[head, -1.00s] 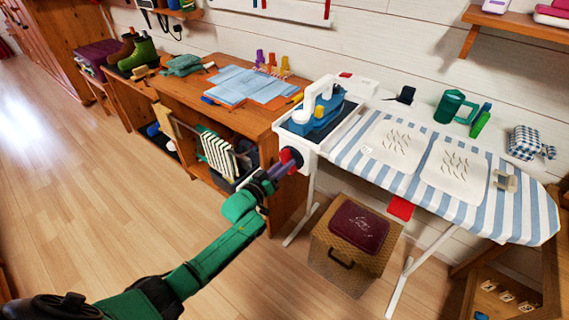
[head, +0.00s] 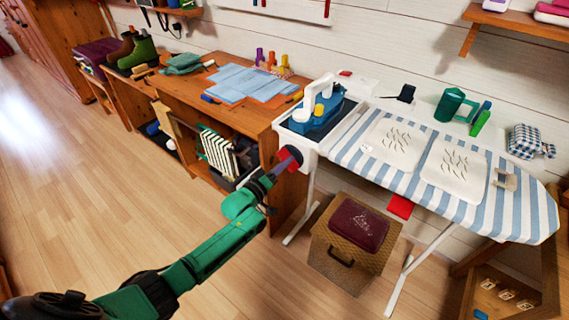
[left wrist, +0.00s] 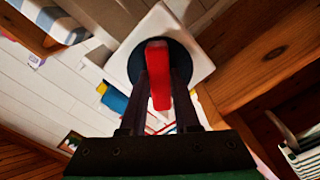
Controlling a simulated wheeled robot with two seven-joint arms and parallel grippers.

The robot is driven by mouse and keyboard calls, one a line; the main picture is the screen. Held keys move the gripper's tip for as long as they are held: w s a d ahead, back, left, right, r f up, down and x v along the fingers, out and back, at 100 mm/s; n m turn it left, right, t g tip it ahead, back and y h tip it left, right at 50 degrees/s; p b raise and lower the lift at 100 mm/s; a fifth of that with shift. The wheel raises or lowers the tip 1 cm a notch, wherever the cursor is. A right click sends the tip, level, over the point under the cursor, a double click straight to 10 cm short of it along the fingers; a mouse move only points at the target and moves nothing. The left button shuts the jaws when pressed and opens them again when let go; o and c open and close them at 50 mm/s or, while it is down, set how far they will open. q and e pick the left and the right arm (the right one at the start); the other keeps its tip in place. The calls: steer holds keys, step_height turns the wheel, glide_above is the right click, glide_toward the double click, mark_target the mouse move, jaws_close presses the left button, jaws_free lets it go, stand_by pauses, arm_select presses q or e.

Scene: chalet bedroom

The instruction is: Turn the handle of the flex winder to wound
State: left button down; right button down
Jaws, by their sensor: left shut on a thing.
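The flex winder (head: 307,160) is a white housing at the left end of the ironing board. In the left wrist view its white square face (left wrist: 190,22) carries a dark round disc with a red bar handle (left wrist: 158,58) across it. The red handle also shows in the head view (head: 296,154). My left gripper (head: 275,174) reaches up to it from the lower left. Its two dark fingers (left wrist: 161,80) lie on either side of the red bar and are shut on it. The fingers hide part of the disc. My right gripper is out of view.
The striped ironing board (head: 350,160) extends right, with a blue iron (head: 318,117) at its left end. A wooden desk (head: 262,125) stands close on the left. A wicker box (head: 335,262) stands on the floor below the board. The floor at left is clear.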

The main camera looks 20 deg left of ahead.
arm_select(q)
steer(key=shift+f, duration=0.15)
steer(key=c, duration=0.6)
jaws_free()
steer(key=shift+c, duration=0.2)
steer(key=shift+s, duration=0.15)
steer(key=p+v, duration=0.1)
steer(key=v, duration=1.3)
steer(key=shift+s, duration=0.15)
